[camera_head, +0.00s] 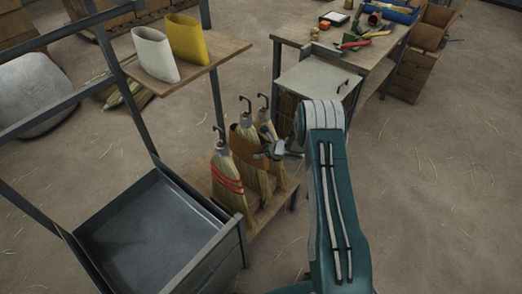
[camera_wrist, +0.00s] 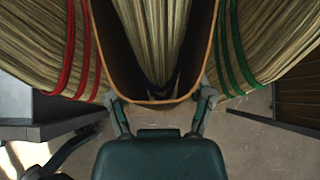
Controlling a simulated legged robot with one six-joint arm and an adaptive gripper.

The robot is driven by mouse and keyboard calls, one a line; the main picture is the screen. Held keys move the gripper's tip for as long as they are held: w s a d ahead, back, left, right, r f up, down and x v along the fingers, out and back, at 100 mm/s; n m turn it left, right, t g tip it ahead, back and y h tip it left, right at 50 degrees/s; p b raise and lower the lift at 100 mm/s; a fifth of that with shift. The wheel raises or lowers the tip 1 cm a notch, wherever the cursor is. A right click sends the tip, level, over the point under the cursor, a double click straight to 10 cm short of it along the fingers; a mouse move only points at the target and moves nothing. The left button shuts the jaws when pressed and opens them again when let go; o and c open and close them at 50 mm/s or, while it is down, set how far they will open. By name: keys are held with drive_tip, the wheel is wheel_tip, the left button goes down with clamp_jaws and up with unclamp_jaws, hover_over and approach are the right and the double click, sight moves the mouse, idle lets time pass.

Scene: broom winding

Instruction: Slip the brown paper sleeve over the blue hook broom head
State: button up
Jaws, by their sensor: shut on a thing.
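My gripper (camera_head: 285,151) is shut on the brown paper sleeve (camera_head: 246,147), with fingers at both sides of its near edge in the wrist view (camera_wrist: 160,112). The sleeve's rim (camera_wrist: 207,62) curves in a U around the bristles of the middle broom head (camera_wrist: 160,35). In the head view the sleeve is around the upper part of the middle broom head (camera_head: 255,178). Its lower bristles show below the sleeve. The broom hooks (camera_head: 245,103) look dark, so I cannot tell which is blue. My gripper hides part of the sleeve's right side.
A red-banded broom head (camera_head: 226,178) stands close on the left; a green-banded one (camera_wrist: 262,45) is close on the right in the wrist view. White (camera_head: 154,56) and yellow (camera_head: 187,39) sleeves stand on the shelf. A grey metal bin (camera_head: 150,232) is at front left.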

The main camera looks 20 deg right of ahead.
drive_tip(key=shift+f, duration=3.1)
drive_tip(key=shift+f, duration=0.8)
drive_tip(key=o, duration=1.1)
drive_tip(key=shift+c, duration=0.2)
